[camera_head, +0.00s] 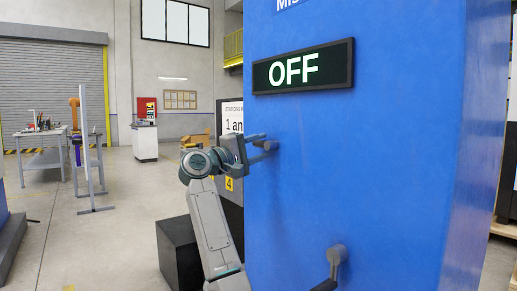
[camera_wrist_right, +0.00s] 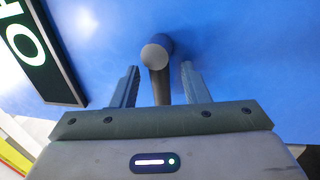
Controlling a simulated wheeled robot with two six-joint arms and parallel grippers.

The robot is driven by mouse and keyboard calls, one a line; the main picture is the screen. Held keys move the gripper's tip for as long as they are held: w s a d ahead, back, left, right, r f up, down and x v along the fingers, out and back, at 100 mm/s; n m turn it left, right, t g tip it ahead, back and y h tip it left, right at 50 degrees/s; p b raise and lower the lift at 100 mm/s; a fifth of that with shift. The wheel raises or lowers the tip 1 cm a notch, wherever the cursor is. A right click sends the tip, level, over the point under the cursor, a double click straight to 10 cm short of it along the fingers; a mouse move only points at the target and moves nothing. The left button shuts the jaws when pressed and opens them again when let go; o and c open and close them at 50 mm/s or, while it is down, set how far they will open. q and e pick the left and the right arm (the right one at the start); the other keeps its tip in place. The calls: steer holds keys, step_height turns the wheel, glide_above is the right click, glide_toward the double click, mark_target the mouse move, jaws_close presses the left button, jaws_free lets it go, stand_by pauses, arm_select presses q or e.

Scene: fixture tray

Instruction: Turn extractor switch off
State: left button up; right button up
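A display (camera_head: 303,67) on the blue cabinet (camera_head: 370,170) reads OFF; part of it also shows in the wrist view (camera_wrist_right: 38,50). A grey lever switch (camera_wrist_right: 157,62) sticks out from the blue face below the display. My right gripper (camera_head: 260,143) is at this switch, its fingers pointing at the cabinet. In the wrist view the gripper (camera_wrist_right: 160,72) is open, with one finger on each side of the lever and visible gaps. In the head view the fingers partly hide the switch. My left gripper is not in view.
A black box (camera_head: 178,250) stands on the floor behind my arm.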

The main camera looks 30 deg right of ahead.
steer(key=v, duration=1)
steer(key=shift+a+p, duration=0.35)
steer(key=shift+a, duration=0.05)
steer(key=shift+f, duration=0.1)
